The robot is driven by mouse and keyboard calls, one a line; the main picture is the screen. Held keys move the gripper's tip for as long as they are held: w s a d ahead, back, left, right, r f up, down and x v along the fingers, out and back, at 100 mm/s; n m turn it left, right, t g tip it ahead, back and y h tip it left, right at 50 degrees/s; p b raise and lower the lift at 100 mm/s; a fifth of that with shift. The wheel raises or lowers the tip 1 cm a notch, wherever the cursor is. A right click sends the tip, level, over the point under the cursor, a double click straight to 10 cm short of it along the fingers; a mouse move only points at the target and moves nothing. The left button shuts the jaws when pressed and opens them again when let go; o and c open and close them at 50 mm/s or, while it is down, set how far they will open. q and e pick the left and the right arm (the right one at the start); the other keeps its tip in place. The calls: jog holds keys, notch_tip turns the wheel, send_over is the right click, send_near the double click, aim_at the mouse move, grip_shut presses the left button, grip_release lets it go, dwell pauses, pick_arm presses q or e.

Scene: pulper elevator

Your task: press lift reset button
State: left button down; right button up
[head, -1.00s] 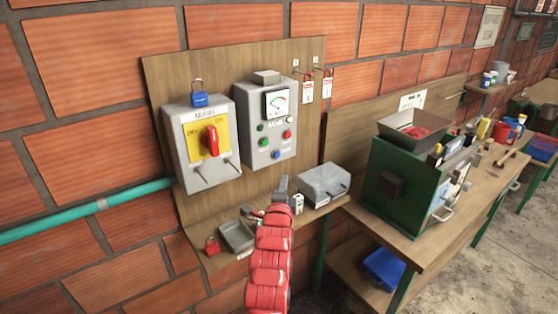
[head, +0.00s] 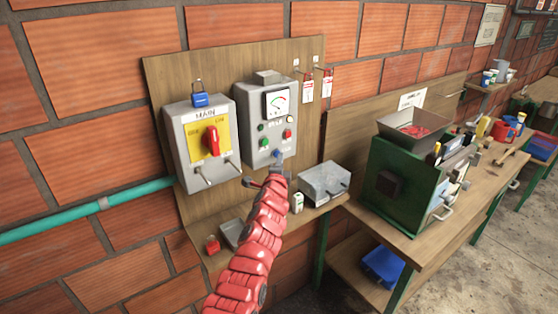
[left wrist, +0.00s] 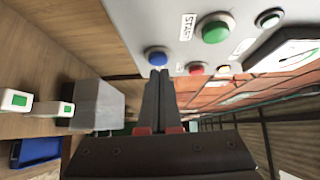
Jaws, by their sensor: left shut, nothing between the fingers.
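A grey control box (head: 249,148) with a dial is mounted on the wooden board. Its blue button (head: 277,153) sits at the lower part of the front, just above my left gripper (head: 279,163). In the left wrist view the blue button (left wrist: 156,56) is right at the tips of my left gripper (left wrist: 160,72), whose fingers are together and empty. I cannot tell whether they touch the button. A green button (left wrist: 214,30) labelled START and a red button (left wrist: 196,69) are beside it. The blue button's own label is not readable. My right gripper is not in view.
A MAIN switch box (head: 183,150) with a red handle (head: 211,140) is left of the control box. A small grey box (head: 323,182) and a red padlock (head: 212,246) rest on the shelf below. A green machine (head: 410,185) stands on the bench at right.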

pick_arm(q)
jog(key=shift+w+a+f, duration=0.1)
jog(key=shift+w, duration=0.15)
